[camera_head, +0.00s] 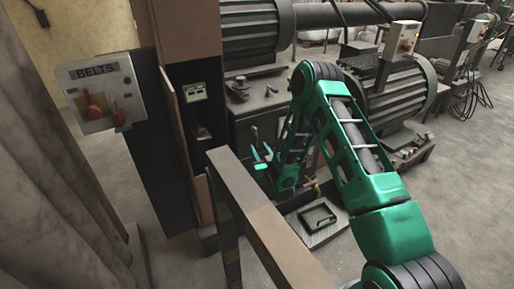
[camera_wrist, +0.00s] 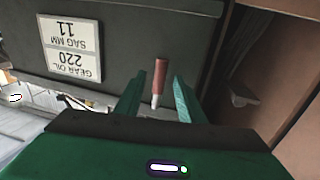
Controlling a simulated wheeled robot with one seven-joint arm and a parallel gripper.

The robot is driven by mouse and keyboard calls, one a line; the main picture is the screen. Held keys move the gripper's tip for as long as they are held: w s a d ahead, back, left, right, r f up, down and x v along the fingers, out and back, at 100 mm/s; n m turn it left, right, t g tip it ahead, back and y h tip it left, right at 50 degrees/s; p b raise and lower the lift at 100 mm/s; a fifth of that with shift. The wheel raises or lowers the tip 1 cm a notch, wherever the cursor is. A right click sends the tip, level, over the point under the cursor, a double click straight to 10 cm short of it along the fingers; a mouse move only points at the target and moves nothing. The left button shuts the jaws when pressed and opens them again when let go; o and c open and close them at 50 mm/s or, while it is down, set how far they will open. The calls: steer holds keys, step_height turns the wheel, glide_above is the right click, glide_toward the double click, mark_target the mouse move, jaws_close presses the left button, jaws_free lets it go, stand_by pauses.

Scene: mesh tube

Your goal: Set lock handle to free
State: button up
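A handle (camera_wrist: 160,76) with a reddish-brown grip and a pale end shows in the wrist view, in front of a dark panel. I take it to be the lock handle; no label marks it. My gripper (camera_wrist: 154,88) is open, with one teal finger on each side of the handle and visible space between handle and fingers. How deep the handle sits between the fingers is hard to tell.
A "BELTS" box (camera_head: 101,92) with red levers stands at the left. A brown cabinet door (camera_head: 178,130) hangs open, and a rail (camera_head: 262,215) crosses the foreground. A tray (camera_head: 319,217) lies on the floor below my arm. Motors stand behind; floor at right is clear.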

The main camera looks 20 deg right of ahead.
steer(key=shift+w+a, duration=0.1)
steer(key=shift+w, duration=1.2)
steer(key=shift+c, duration=0.4)
